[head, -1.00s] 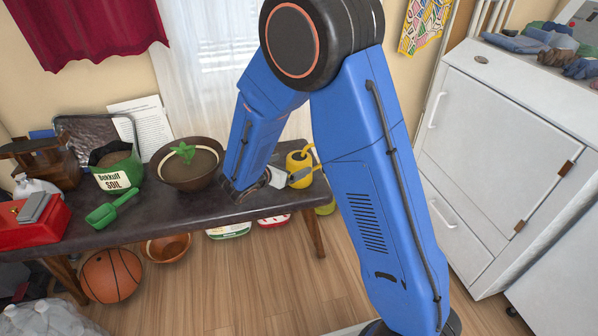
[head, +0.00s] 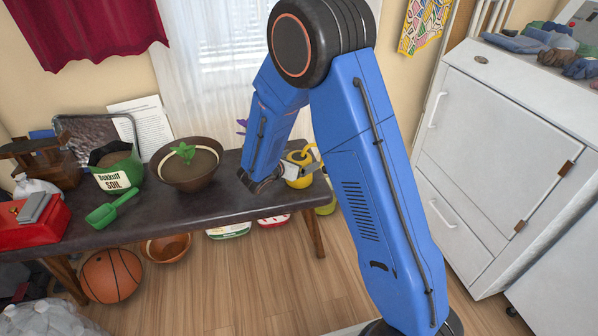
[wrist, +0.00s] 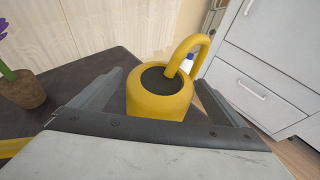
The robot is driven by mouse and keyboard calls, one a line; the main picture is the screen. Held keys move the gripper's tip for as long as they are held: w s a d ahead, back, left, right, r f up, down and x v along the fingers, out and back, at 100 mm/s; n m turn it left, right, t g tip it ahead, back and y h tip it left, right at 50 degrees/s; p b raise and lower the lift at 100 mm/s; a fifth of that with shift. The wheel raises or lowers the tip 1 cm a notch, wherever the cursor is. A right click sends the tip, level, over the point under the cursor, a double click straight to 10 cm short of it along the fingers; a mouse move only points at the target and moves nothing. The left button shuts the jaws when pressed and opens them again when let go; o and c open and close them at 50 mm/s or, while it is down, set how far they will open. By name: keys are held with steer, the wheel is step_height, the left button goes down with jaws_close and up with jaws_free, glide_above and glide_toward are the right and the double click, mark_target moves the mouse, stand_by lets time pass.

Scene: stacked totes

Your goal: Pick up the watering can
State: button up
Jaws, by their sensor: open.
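The yellow watering can (wrist: 160,103) stands on the right end of the dark table, with its round opening and curved handle toward the upper right in the wrist view. In the head view the can (head: 299,180) is partly hidden by my arm. My gripper (wrist: 158,88) is open, with one finger on each side of the can's body in the wrist view. I cannot tell whether either finger touches it. In the head view my gripper (head: 297,172) is small and close beside the can.
A potted purple flower (wrist: 22,90) stands left of the can. The dark table (head: 215,205) also holds a brown bowl with a seedling (head: 187,178), a green soil bag (head: 116,170), a green scoop (head: 112,207) and a red toolbox (head: 38,228). A white cabinet (head: 500,130) stands to the right.

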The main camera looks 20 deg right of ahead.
steer(key=c, duration=2.2)
steer(key=shift+o, duration=0.2)
steer(key=shift+r, duration=0.15)
steer(key=shift+r, duration=4.9)
steer(key=o, duration=1.4)
steer(key=c, duration=0.6)
steer(key=shift+a, duration=0.1)
